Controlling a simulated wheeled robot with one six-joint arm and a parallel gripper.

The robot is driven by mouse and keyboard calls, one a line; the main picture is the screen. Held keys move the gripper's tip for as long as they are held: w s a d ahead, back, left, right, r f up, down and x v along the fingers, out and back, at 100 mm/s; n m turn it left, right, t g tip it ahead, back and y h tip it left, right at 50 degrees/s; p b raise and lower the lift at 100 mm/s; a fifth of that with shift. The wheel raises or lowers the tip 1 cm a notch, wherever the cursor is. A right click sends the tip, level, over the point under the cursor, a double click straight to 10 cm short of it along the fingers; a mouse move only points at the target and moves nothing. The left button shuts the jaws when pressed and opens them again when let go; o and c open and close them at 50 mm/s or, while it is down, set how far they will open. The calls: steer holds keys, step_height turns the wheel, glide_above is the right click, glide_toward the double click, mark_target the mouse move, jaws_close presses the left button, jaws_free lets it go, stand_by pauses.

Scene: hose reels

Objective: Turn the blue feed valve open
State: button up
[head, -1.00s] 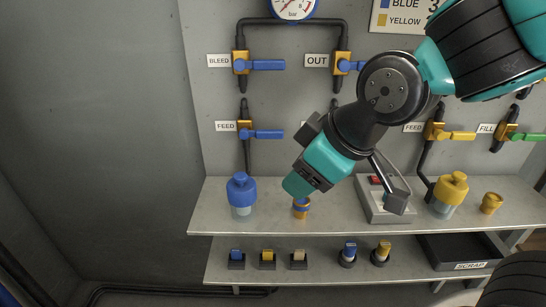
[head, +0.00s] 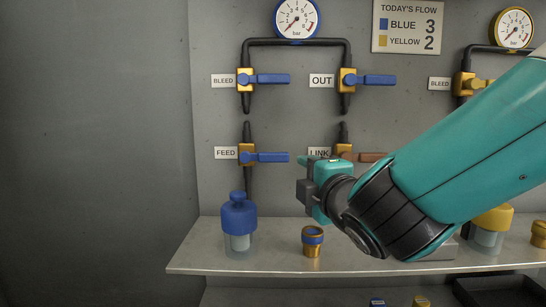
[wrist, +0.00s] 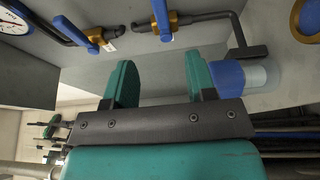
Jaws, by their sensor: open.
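The blue feed valve (head: 264,157) is on the left of the wall panel, beside the FEED label (head: 226,153). Its blue lever lies level, pointing right, across a vertical black pipe. My gripper (head: 303,175) is open and empty, just right of and slightly below the lever's free end. In the wrist view, which is turned sideways, the feed lever (wrist: 162,20) shows above the gap between my open teal fingers (wrist: 160,78). The fingers are apart from the lever, and nothing is between them.
The blue BLEED (head: 265,79) and OUT (head: 368,79) valves sit above, under a gauge (head: 297,17). The LINK valve (head: 345,152) is partly behind my gripper. A blue-capped bottle (head: 239,222) and a brass fitting (head: 312,242) stand on the shelf (head: 205,255). The left wall is bare.

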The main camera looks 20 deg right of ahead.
mark_target(276, 157)
steer(key=w+p, duration=0.5)
steer(key=w+a+p, duration=0.1)
steer(key=w+p, duration=0.8)
steer(key=p, duration=0.1)
steer(key=shift+w+a+r, duration=0.2)
steer(key=shift+w+a, duration=0.05)
steer(key=shift+w, duration=0.15)
steer(key=shift+w+a+f+y+p, duration=0.1)
steer(key=shift+w+f+y+p, duration=0.15)
steer(key=shift+w, duration=0.55)
steer(key=shift+c, duration=0.5)
jaws_close()
steer(key=shift+r, duration=0.1)
